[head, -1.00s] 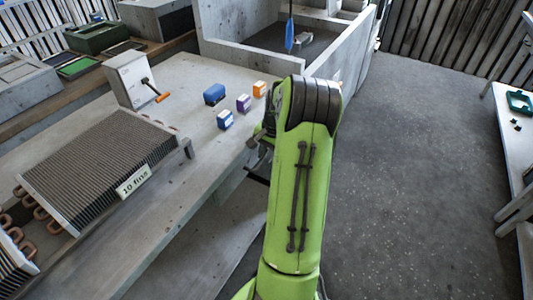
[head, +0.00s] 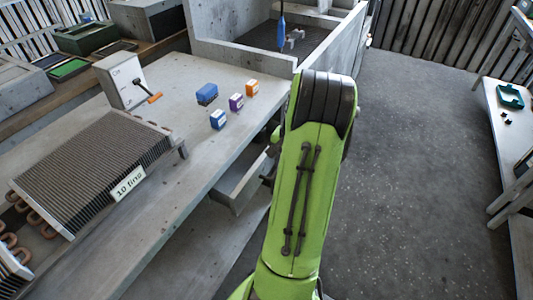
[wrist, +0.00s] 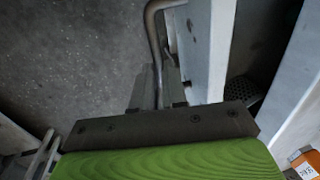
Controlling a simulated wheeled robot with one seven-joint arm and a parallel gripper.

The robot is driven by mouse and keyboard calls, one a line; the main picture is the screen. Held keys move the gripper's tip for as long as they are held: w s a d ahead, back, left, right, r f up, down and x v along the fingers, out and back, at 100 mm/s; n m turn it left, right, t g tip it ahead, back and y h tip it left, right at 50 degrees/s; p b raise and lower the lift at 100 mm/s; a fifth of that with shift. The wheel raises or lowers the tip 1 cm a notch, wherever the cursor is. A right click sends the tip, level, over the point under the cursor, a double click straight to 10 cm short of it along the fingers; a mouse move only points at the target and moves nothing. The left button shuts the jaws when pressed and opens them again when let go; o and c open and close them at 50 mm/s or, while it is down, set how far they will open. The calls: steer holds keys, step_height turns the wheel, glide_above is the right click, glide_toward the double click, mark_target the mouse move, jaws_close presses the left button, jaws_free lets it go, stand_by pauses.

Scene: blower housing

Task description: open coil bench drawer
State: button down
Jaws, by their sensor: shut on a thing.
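The coil bench (head: 160,200) has a grey drawer (head: 236,190) standing partly out from under its top, on the right side. In the wrist view the drawer's pale front panel (wrist: 209,45) runs up the picture, with the dark inside to its right. A bent metal bar handle (wrist: 153,35) is fixed to that front. My gripper (wrist: 158,90) is shut on the handle. In the head view my green arm hides most of the gripper and the handle.
A finned coil (head: 95,165) labelled "10 fins", a crank box (head: 122,80) and several small boxes, one blue (head: 207,93), sit on the bench top. A grey walled bay (head: 235,52) stands behind. Floor (head: 420,180) is clear to the right, up to another table (head: 510,125).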

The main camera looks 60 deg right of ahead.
steer(key=s+d+p, duration=0.1)
steer(key=s, duration=1.6)
steer(key=shift+d+p, duration=0.3)
steer(key=shift+d, duration=0.05)
steer(key=c, duration=1.2)
jaws_free()
steer(key=shift+o, duration=0.2)
steer(key=s+r+p, duration=0.3)
steer(key=r+p, duration=0.2)
steer(key=r, duration=1)
steer(key=shift+r+p, duration=0.25)
steer(key=shift+p, duration=0.1)
steer(key=shift+d, duration=0.1)
